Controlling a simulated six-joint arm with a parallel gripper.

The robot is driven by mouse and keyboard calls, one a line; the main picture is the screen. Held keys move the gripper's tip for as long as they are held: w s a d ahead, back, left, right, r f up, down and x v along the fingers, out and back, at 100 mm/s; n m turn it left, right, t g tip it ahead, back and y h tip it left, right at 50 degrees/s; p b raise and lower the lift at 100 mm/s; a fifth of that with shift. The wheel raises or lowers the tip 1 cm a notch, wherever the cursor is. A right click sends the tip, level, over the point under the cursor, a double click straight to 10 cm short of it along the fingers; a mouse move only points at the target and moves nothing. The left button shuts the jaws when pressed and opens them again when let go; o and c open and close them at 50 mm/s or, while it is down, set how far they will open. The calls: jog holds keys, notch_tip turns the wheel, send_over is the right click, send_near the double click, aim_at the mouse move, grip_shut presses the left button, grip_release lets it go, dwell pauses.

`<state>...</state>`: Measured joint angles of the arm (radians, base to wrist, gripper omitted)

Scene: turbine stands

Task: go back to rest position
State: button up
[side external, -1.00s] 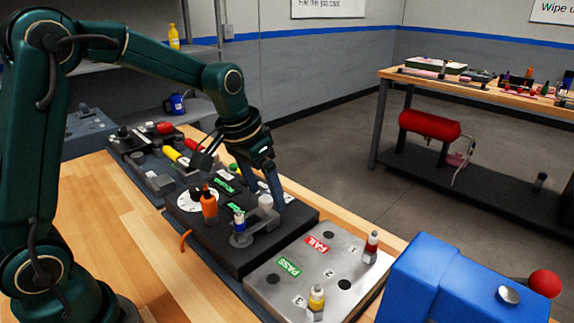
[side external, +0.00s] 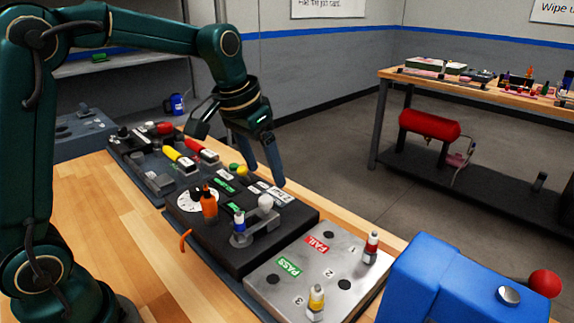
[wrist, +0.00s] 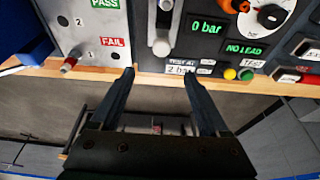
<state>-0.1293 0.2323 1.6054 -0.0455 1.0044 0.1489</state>
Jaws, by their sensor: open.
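My gripper (side external: 268,178) is open and empty, raised just above the back edge of the black test station (side external: 228,243). In the wrist view my two fingers (wrist: 158,73) stand apart with nothing between them. They point toward the station's near edge, by a "2 bar" label. On the station, a pale round-topped lever (side external: 265,202) stands beside a small blue-and-white part (side external: 239,224) in a grey holder. My fingers are apart from both.
A steel plate (side external: 330,258) marked PASS and FAIL holds a red-topped part (side external: 371,247) and a yellow-banded part (side external: 316,298). An orange bottle-shaped item (side external: 209,203) stands on the station. A blue box (side external: 450,280) is at front right. Air above is clear.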

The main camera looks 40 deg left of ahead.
notch_tip(320, 180, up, 4)
jog(key=s+d+t, duration=0.1)
jog(key=s, duration=0.2)
jog(key=s+d+f, duration=0.1)
jog(key=s+f, duration=0.1)
jog(key=s, duration=0.5)
jog(key=s+d+f+t, duration=0.1)
jog(key=s+f, duration=0.1)
jog(key=s, duration=0.5)
jog(key=shift+s+d+f, duration=0.15)
jog(key=shift+s+d, duration=0.1)
jog(key=shift+s, duration=0.1)
